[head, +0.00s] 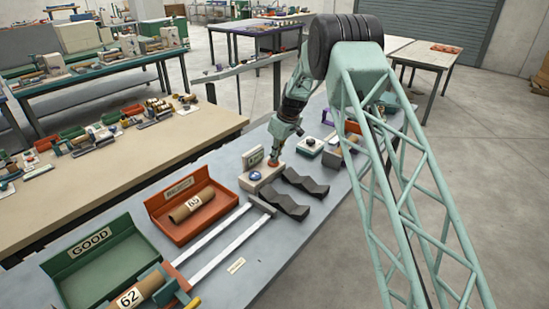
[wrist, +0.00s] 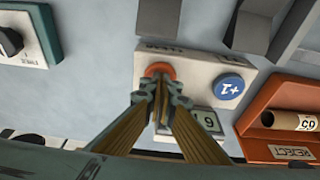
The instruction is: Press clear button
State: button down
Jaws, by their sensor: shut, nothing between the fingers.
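The counter box (wrist: 190,62) is a pale block with an orange-red round button (wrist: 160,70), a blue "+1" button (wrist: 229,87) and a small display (wrist: 205,122) with a digit.
An orange-red reject tray (head: 170,222) holds a tube marked 65. A green GOOD tray (head: 60,270) stands nearer, by a tube marked 62 (head: 138,292). Dark wavy blocks (head: 290,205) lie beside the box. A dial box (wrist: 50,35) stands at left in the wrist view.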

jog(key=shift+s+f+b, duration=0.15)
jog(key=shift+f+b, duration=0.2)
jog(key=shift+f, duration=0.65)
jog(key=shift+r, duration=0.75)
jog(key=w+a+p+v, duration=0.1)
jog(key=v, duration=1.2)
jog(key=shift+r+p, duration=0.3)
jog(key=shift+s+d+r, duration=0.1)
jog(key=shift+d, duration=0.05)
